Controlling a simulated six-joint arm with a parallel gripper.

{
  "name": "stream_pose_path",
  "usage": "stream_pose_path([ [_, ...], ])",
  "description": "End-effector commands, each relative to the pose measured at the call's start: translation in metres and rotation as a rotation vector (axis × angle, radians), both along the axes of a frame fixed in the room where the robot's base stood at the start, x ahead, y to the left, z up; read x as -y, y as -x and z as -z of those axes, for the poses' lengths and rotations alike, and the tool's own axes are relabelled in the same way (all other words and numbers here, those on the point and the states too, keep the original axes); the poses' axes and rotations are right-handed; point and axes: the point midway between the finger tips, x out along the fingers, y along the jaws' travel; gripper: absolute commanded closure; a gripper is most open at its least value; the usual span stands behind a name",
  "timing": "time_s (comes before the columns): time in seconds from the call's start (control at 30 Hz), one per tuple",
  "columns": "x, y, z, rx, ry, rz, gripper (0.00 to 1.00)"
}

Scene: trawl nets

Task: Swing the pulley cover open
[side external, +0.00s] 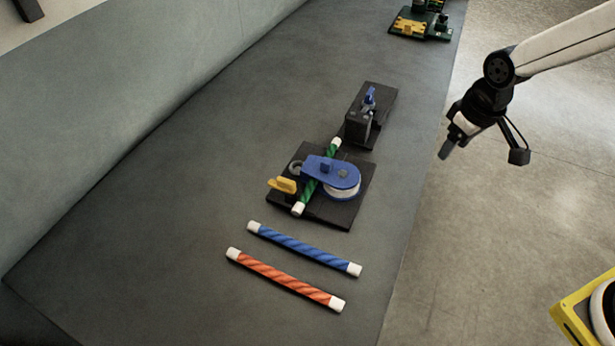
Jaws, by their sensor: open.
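The pulley cover (319,164) is a blue plate with a small raised blue knob. It lies over a white pulley wheel (344,194) on a black square base (330,218). A green rope piece (306,191) with white ends passes under the cover. A yellow lever-like part (283,185) sits at the base's left side, beside a grey round part. My gripper (447,149) is open and empty, up to the right of the pulley and apart from it, near the table's right edge.
A black block with a blue clamp-like part (368,100) stands behind the pulley base. A blue rope (304,249) and an orange rope (285,279) lie in front. A green and yellow device (412,25) sits at the far end. The table's left side is clear.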

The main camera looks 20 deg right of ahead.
Motion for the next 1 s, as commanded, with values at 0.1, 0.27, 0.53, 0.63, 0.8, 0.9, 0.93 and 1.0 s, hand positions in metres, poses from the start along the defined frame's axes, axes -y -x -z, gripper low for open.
stream_pose_path([
  [0.1, -0.023, -0.026, -0.001, -0.021, 0.007, -0.076, 0.32],
  [0.27, -0.055, -0.056, -0.002, -0.048, 0.019, -0.173, 0.32],
  [0.53, -0.115, -0.095, 0.002, -0.094, 0.039, -0.338, 0.32],
  [0.63, -0.138, -0.105, 0.004, -0.110, 0.046, -0.398, 0.32],
  [0.8, -0.174, -0.117, 0.008, -0.134, 0.058, -0.488, 0.32],
  [0.9, -0.188, -0.121, 0.010, -0.144, 0.063, -0.525, 0.32],
  [0.93, -0.192, -0.121, 0.010, -0.146, 0.064, -0.533, 0.32],
  [1.0, -0.197, -0.122, 0.011, -0.150, 0.066, -0.546, 0.32],
])
